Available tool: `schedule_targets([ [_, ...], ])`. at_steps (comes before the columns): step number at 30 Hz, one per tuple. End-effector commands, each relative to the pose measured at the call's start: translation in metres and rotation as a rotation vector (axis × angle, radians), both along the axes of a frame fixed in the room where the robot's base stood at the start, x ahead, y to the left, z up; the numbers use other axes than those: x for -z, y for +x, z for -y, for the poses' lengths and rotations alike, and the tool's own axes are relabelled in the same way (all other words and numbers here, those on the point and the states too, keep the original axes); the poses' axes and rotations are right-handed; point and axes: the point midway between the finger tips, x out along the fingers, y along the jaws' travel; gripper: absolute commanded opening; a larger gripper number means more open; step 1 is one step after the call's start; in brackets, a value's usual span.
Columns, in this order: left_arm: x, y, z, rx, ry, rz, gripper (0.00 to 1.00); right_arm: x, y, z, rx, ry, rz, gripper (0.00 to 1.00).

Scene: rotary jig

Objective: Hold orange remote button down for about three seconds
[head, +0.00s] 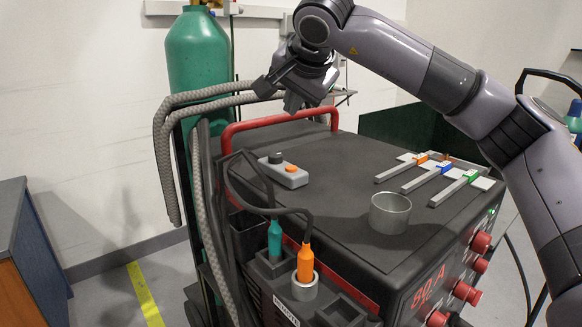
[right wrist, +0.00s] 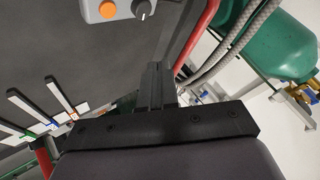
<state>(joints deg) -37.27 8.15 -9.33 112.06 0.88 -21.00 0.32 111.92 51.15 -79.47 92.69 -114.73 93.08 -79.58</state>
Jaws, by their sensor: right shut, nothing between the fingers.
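The grey remote (head: 286,177) lies on the dark top of the machine, near its back left part. It carries an orange button (head: 291,169) and a black knob (head: 275,158). My right gripper (head: 279,96) is shut and empty, in the air above the machine's back edge, apart from the remote. In the right wrist view the shut fingers (right wrist: 157,75) show at the middle, and the orange button (right wrist: 108,10) and knob (right wrist: 142,9) are at the top edge. My left gripper is not in view.
Hoses (head: 165,150) and a green cylinder (head: 198,60) stand left. The top around the remote is mostly clear.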

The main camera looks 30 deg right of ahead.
Motion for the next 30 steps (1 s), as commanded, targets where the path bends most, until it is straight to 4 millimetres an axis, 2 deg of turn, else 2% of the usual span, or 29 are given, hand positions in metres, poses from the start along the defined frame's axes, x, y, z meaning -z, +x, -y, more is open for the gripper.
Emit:
schedule_targets([
  [8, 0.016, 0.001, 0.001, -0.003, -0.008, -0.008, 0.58, 0.021, 0.0, 0.0, 0.0, 0.0, -0.001, 0.0],
  [21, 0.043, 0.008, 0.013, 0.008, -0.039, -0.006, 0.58, 0.078, 0.0, 0.0, 0.0, 0.001, 0.0, 0.0],
  [25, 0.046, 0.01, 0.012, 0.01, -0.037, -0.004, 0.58, 0.087, 0.0, 0.0, -0.001, 0.001, 0.0, 0.0],
  [30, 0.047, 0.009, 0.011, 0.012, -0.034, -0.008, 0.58, 0.088, 0.0, 0.0, -0.001, 0.001, 0.0, 0.0],
])
